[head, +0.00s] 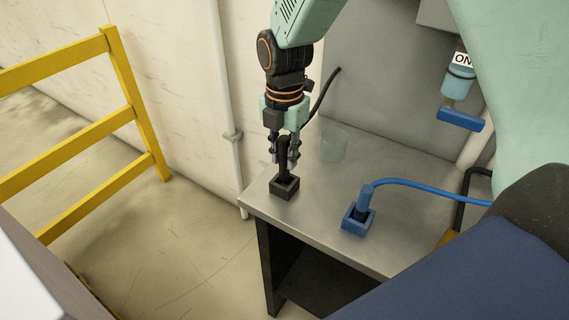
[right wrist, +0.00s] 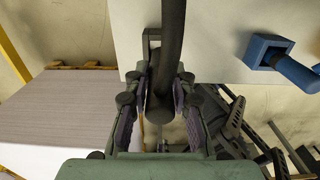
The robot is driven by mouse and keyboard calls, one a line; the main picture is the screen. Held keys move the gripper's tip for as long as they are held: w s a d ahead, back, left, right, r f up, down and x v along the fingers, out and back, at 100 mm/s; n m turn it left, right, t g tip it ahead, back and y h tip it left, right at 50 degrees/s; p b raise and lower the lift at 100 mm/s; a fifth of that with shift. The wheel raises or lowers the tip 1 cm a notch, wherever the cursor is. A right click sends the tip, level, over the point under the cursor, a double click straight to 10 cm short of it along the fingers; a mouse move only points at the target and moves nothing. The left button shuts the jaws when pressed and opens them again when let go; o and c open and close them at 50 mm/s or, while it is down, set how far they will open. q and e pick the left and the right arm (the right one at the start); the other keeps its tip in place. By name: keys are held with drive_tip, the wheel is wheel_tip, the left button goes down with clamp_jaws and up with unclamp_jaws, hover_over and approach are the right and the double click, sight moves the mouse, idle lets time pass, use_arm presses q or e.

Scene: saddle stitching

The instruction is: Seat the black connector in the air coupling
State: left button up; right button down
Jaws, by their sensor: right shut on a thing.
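My right gripper (head: 284,152) points down over the left part of the metal table and is shut on the black connector (head: 284,165). The connector is upright, with its lower end at the open top of a small black square holder (head: 284,190); I cannot tell how deep it sits. In the right wrist view the dark connector (right wrist: 160,108) is between the two finger pads, and a thick black hose (right wrist: 173,40) runs up from it. A light blue cylinder (head: 458,80) with a blue bar hangs on the wall; I cannot tell if it is the air coupling. My left gripper is out of view.
A blue connector (head: 365,195) with a blue hose stands in a blue square holder (head: 356,220) on the table (head: 325,222). A yellow railing (head: 125,75) is at the left. Table between the holders is clear.

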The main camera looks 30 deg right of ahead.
sight(285, 137)
wheel_tip(285, 137, up, 6)
drive_tip(key=shift+r+p, duration=0.1)
drive_tip(key=shift+p, duration=0.2)
